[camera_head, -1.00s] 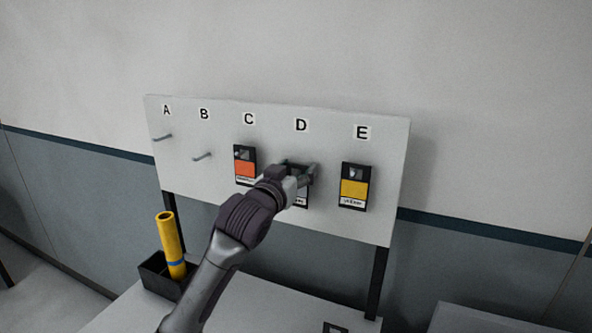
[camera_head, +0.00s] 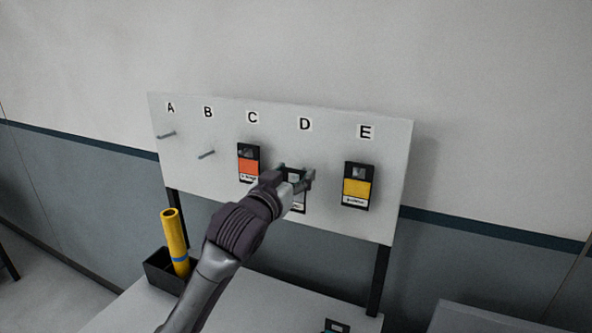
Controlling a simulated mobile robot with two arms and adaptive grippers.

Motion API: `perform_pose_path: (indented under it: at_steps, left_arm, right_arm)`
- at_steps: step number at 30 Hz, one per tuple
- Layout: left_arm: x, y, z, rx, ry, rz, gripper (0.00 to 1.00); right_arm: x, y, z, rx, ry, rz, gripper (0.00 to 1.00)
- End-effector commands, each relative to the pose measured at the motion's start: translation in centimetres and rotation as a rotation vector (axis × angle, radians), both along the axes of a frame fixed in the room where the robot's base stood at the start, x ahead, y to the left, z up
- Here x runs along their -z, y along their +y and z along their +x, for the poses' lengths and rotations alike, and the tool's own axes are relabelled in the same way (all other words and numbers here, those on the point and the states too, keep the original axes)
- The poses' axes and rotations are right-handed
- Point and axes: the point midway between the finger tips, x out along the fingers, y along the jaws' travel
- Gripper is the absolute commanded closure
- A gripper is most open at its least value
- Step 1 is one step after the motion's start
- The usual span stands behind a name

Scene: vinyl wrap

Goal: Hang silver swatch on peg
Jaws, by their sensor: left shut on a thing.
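A dark-framed swatch (camera_head: 298,205) with a white label is at peg D on the white pegboard (camera_head: 330,223). My left gripper (camera_head: 296,178) is shut on this swatch, in front of the board under the letter D. The gripper covers most of the swatch's face, so its colour and the label text cannot be read. Peg D is hidden behind the gripper, so I cannot tell whether the swatch is around it. My right gripper is not in view.
Pegs A (camera_head: 166,135) and B (camera_head: 206,154) are bare. An orange swatch (camera_head: 248,166) hangs at C and a yellow swatch (camera_head: 358,187) at E, close on either side. A yellow roll (camera_head: 174,235) stands in a black bin. Another swatch (camera_head: 337,326) lies on the table.

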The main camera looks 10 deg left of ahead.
Motion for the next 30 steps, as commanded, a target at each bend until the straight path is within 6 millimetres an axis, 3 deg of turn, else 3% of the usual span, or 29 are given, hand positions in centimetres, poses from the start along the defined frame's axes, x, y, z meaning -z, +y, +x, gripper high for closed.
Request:
perform_pose_path:
  at_steps: [15, 30]
  left_arm:
    - [-0.1, 0.5, -2.5, 0.000, 0.000, 0.000, 0.73]
    - [-0.1, 0.5, -2.7, 0.000, -0.001, 0.000, 0.73]
  right_arm:
    - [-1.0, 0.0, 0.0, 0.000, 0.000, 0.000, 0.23]
    - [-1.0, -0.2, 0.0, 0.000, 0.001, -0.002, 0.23]
